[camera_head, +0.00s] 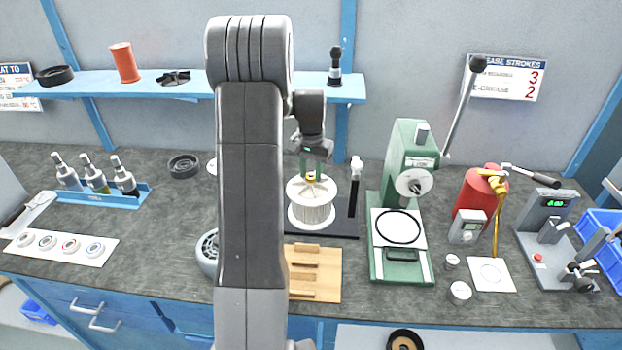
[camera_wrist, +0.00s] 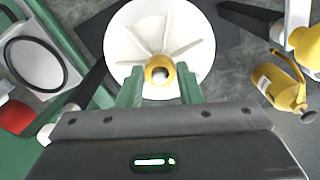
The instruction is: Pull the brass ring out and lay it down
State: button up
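The brass ring (camera_head: 311,176) sits at the hub of a white finned wheel (camera_head: 312,213), which stands on a dark base plate (camera_head: 347,226). In the wrist view the ring (camera_wrist: 160,70) shows as a yellow collar around a pale centre on the wheel (camera_wrist: 118,45). My gripper (camera_head: 316,171) is over the hub. In the wrist view its green fingers (camera_wrist: 160,75) are apart, one on each side of the ring and very close to it. I see no clear grip on the ring; contact is too small to tell.
A black post (camera_head: 354,190) with a white top stands just right of the wheel. A green press (camera_head: 405,165) is farther right. A wooden board with slats (camera_head: 329,272) lies in front. Yellow items (camera_wrist: 277,88) show right in the wrist view. The bench between the bottle rack (camera_head: 122,196) and my arm is partly clear.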

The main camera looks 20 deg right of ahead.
grip_shut()
jog(key=shift+r+p, duration=0.55)
jog(key=shift+r, duration=0.2)
jog(key=shift+r+p, duration=1.5)
jog(key=shift+r, duration=0.65)
